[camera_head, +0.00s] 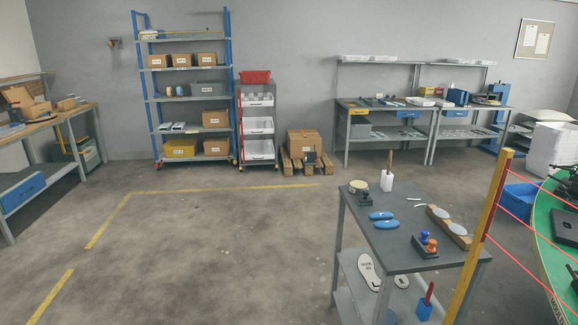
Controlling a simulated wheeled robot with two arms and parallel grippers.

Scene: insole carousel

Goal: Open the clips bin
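No bin can be picked out as the clips bin, as the labels are too small to read. A wheeled grey rack (239,134) stands at the back wall. It holds white bins with small labels: an upper one (258,99), a middle one (258,125) and a lower one (258,150). A red bin (255,77) sits on its top. A yellow bin (181,150) and a grey bin (207,88) stand on the blue shelving (229,110) beside it. Neither of my grippers can be made out in this view.
A grey two-level cart (395,258) with blue insoles (381,216) and tools stands right of centre. A yellow post (480,235) with red lines fronts a green round table (550,225). Workbenches line the walls. The floor at centre-left is clear, with yellow tape (230,188).

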